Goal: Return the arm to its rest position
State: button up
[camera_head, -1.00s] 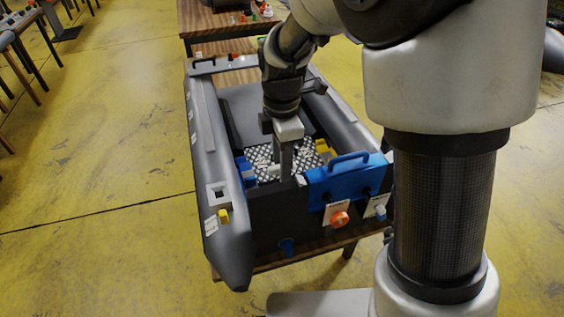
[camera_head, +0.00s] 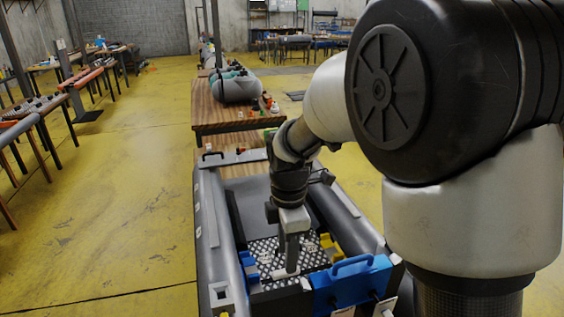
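My arm reaches from the right side over a grey inflatable boat (camera_head: 213,237) that rests on a wooden table. My gripper (camera_head: 287,271) points down inside the boat, low over a black-and-white checkered panel (camera_head: 265,248) near the boat's near end. Its fingers are small and partly hidden, so I cannot tell whether they are open or shut or touch anything.
A blue panel with a handle (camera_head: 350,284) stands at the boat's near end. Yellow blocks (camera_head: 331,246) and a blue block (camera_head: 247,262) flank the checkered panel. A wooden table (camera_head: 225,122) stands beyond. Yellow floor (camera_head: 130,210) to the left is clear.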

jog(key=s+d+r+m+t+p, duration=0.2)
jog(key=s+d+r+m+p, duration=0.1)
jog(key=s+d+r+m, duration=0.3)
jog(key=s+d+r+m+t+p, duration=0.3)
jog(key=s+d+r+m, duration=0.3)
jog(key=s+r+m, duration=0.4)
notch_tip(320, 180, up, 5)
jog(key=m+p, duration=0.1)
jog(key=m, duration=0.3)
jog(key=shift+s+d+m+t, duration=0.15)
jog(key=shift+s+m+t, duration=0.15)
jog(key=shift+m, duration=0.1)
